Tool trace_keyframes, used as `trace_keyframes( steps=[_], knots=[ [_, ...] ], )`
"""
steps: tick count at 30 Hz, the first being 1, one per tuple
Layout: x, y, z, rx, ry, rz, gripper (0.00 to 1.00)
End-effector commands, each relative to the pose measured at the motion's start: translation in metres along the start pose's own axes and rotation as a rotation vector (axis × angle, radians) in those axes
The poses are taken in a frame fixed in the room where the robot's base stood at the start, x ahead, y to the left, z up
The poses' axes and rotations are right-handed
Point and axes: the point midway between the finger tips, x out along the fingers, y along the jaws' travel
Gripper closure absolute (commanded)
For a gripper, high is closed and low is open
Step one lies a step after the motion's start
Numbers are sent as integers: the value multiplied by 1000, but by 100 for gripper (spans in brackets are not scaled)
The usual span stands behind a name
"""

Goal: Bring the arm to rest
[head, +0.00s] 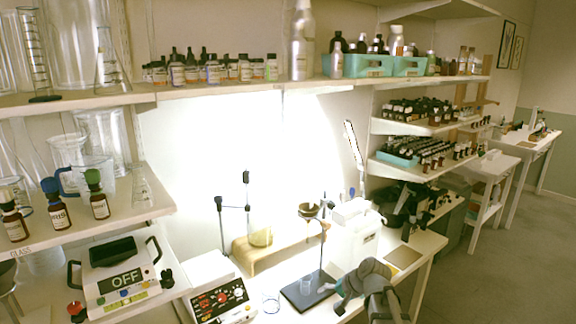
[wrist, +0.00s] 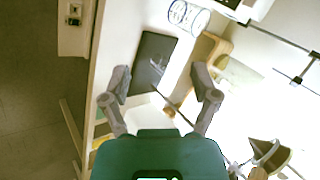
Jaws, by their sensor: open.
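My gripper (head: 341,297) is low over the right front part of the lit workbench (head: 425,245), beside the dark stand base (head: 307,291). In the wrist view my gripper (wrist: 161,88) has its two grey fingers spread wide, with nothing between them. The dark stand base (wrist: 152,62) shows beyond and between the fingertips. I cannot tell the exact height of the fingers above the bench.
A small glass (head: 305,285) stands on the stand base, and a beaker (head: 271,302) is left of it. Shelves of bottles (head: 420,112) are behind. Open floor (head: 490,262) lies right.

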Motion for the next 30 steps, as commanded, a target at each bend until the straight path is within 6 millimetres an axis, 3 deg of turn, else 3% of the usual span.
trace_keyframes(
  steps=[1, 3, 12, 18, 30],
  knots=[
    [-1, 10, 19, -48, -19, 62, 22],
    [-2, 24, 38, -113, -47, 151, 22],
    [-24, 81, 99, -340, -170, 502, 22],
    [-37, 99, 115, -404, -215, 624, 22],
    [-40, 102, 117, -415, -224, 645, 22]
  ],
)
